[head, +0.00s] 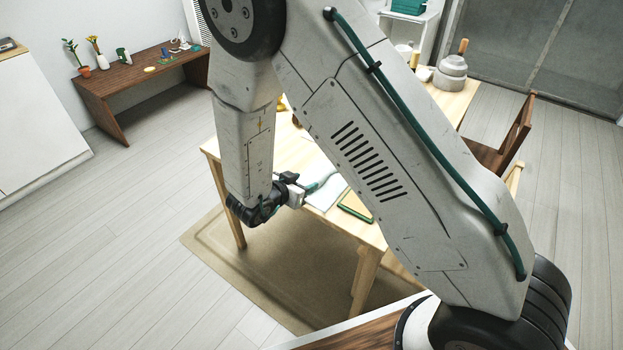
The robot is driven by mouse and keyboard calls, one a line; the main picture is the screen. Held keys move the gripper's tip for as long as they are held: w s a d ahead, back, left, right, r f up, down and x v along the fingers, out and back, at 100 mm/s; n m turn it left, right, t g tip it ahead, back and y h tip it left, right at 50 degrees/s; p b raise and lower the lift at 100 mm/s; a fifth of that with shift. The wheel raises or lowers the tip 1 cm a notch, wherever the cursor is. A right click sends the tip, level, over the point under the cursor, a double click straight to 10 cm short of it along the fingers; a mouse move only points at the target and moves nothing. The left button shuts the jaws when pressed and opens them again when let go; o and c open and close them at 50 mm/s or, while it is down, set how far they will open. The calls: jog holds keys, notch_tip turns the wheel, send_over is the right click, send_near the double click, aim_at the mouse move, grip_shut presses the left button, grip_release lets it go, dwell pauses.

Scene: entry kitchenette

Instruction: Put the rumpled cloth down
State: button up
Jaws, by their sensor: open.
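My gripper (302,188) is at the near left edge of the light wooden table (288,152), low over its top. It is open. A pale, bluish-white, cloth-like thing (327,190) lies on the table just right of the gripper, and a small teal piece shows by the jaws. I cannot tell whether the jaws touch it. My arm hides much of the table and part of this area.
A green-edged flat item (355,207) lies right of the pale thing. A grey stacked pot-like object (451,72) stands at the table's far end. A wooden chair (507,140) is at the right. A dark wooden bench (140,85) with small items stands far left. Floor between is clear.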

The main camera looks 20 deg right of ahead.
jog(key=w+a+r+n+t+y, duration=0.1)
jog(key=w+a+r+y, duration=0.2)
jog(key=r, duration=0.4)
jog(key=w+a+r+n+t+y, duration=0.1)
jog(key=a+r+n+y, duration=0.15)
jog(key=r+y, duration=0.4)
jog(key=s+r+n+g+y, duration=0.25)
jog(key=s+r+y, duration=0.2)
jog(key=r, duration=0.55)
jog(key=s+d+r+n+g+h, duration=0.1)
jog(key=s+d, duration=0.4)
jog(key=s, duration=0.5)
jog(key=s+d+r+n+g+h, duration=0.1)
jog(key=s+d+r+n+g, duration=0.1)
jog(key=s, duration=0.8)
jog(key=s+d+r+n+g+h, duration=0.1)
jog(key=s+d+r+g, duration=0.2)
jog(key=s+d, duration=0.5)
jog(key=shift+s+r+n+h, duration=0.35)
jog(key=shift+s+r, duration=0.45)
jog(key=shift+s, duration=0.45)
